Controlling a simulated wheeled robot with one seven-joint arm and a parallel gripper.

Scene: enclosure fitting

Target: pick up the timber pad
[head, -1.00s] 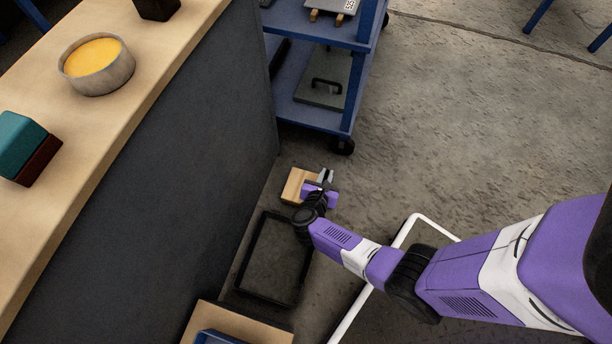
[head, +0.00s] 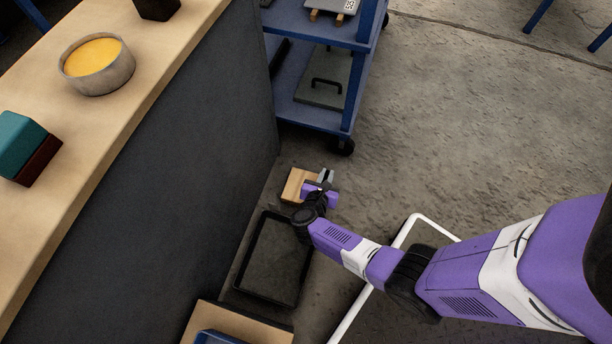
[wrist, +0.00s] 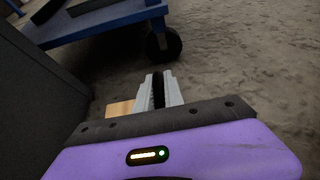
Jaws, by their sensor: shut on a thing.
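The timber pad (head: 295,184) is a light wooden block low on the floor, just beyond the black tray and close to the dark counter side. My gripper (head: 325,178) is at the pad's right side in the head view, with its jaws shut on the pad. In the wrist view the grey fingers (wrist: 159,92) stand close together, and a corner of the pad (wrist: 119,109) shows to their left. The fingers and the purple gripper body hide the rest of the pad and the gripped part. I cannot tell whether the pad touches the floor.
A black tray (head: 246,282) lies on the floor below the pad. A blue wheeled cart (head: 312,119) stands behind, with a caster (head: 342,146) near the pad. The dark counter (head: 150,200) closes off the left. The concrete floor (head: 470,130) to the right is open.

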